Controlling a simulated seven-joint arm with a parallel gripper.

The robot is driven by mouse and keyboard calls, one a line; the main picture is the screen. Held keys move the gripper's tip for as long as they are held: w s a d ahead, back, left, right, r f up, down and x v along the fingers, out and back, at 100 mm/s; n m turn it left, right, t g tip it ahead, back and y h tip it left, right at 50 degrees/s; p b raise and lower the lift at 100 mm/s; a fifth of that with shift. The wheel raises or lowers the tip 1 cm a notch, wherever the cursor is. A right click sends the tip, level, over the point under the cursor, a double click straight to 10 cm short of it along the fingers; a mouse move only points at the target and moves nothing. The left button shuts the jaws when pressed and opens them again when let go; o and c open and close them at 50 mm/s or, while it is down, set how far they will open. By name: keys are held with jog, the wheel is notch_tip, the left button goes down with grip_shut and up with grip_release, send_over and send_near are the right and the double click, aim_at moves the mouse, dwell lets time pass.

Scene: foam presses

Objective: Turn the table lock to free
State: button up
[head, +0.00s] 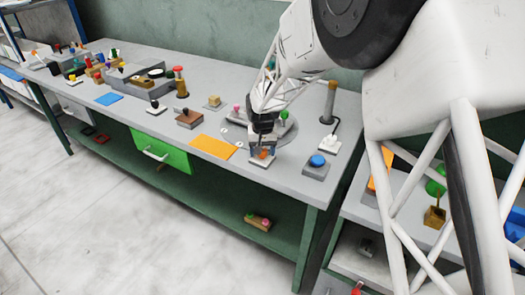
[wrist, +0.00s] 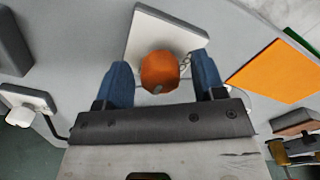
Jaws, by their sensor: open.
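An orange round knob (wrist: 160,72) sits on a square white plate (wrist: 143,36); I take it for the table lock, though no lettering can be read. In the head view the white plate (head: 261,162) lies near the front edge of the bench, and the orange knob (head: 264,153) is partly hidden. My gripper (head: 262,148) points down over it. In the wrist view my gripper (wrist: 164,72) is open, with one blue fingertip on each side of the knob. A gap shows on both sides, and the knob's height relative to the fingertips is hard to tell.
A grey box with a blue button (head: 317,161) stands just right of the plate. An orange mat (head: 213,146) lies to the left. Behind my gripper is a round grey turntable (head: 291,127) with coloured pegs. A tall post (head: 329,101) stands behind right.

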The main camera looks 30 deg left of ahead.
aim_at(265, 150)
jog(key=shift+r, duration=3.85)
jog(key=shift+d+r, duration=0.1)
jog(key=shift+d+r, duration=0.2)
jog(key=shift+d, duration=0.1)
jog(key=s+d+r+m, duration=0.15)
jog(key=d+r, duration=0.35)
jog(key=d, duration=0.7)
jog(key=s+d+r+m+t, duration=0.1)
jog(key=s+d+r, duration=0.3)
jog(key=d, duration=0.7)
jog(key=s+d+r+m, duration=0.1)
jog(key=d+r, duration=0.5)
jog(key=d, duration=0.6)
jog(key=s+d+m+t, duration=0.1)
jog(key=s+d+m, duration=0.2)
jog(key=s+d, duration=1.9)
jog(key=shift+s+f+t, duration=0.3)
jog(key=shift+s+f, duration=0.1)
jog(key=shift+s, duration=0.55)
